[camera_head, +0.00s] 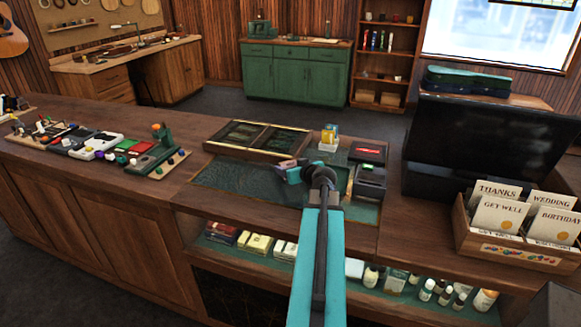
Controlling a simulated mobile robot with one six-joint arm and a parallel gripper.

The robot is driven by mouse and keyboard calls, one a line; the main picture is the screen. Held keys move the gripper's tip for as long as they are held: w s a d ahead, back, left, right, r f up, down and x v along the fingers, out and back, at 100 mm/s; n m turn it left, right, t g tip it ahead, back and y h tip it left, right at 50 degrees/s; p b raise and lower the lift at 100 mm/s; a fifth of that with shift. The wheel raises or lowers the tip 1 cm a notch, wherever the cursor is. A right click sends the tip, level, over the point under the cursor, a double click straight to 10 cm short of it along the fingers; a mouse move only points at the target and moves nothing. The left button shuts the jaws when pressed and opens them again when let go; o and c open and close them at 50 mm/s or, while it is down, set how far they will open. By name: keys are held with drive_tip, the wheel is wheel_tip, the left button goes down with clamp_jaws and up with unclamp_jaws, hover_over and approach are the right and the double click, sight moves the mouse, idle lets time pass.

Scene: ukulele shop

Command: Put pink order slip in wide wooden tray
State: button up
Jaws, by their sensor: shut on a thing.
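The wide wooden tray (203,145) lies on the counter at the centre, with a wooden rim and two dark green compartments. My gripper (279,167) is over the counter's dark green mat (235,180), just in front of the tray's right part. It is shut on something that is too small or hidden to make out. I cannot make out a pink order slip anywhere in this view. My arm hides part of the mat.
A small yellow-and-white box stand (329,138) and a dark device (370,182) stand right of my gripper. A black monitor (490,140) and a card rack (462,222) are further right. Pedals (98,145) fill the left. Bare counter lies left of the mat.

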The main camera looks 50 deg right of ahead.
drive_tip(key=shift+f, duration=0.15)
drive_tip(key=o, duration=1.1)
drive_tip(key=shift+c, duration=0.2)
drive_tip(key=shift+r, duration=0.25)
drive_tip(key=b+v, duration=0.1)
drive_tip(key=v, duration=0.4)
drive_tip(key=shift+s+a+b, duration=0.2)
drive_tip(key=shift+s+b, duration=0.3)
drive_tip(key=shift+b, duration=0.8)
drive_tip(key=shift+r+b, duration=0.2)
drive_tip(key=shift+b, duration=1.05)
drive_tip(key=b, duration=0.4)
drive_tip(key=shift+s+a+r+b, duration=0.1)
drive_tip(key=shift+s+r+b, duration=0.1)
drive_tip(key=shift+s+b, duration=0.15)
drive_tip(key=s+a+b, duration=0.1)
drive_tip(key=b, duration=0.6)
drive_tip(key=shift+s+r, duration=0.15)
drive_tip(key=shift+s, duration=0.15)
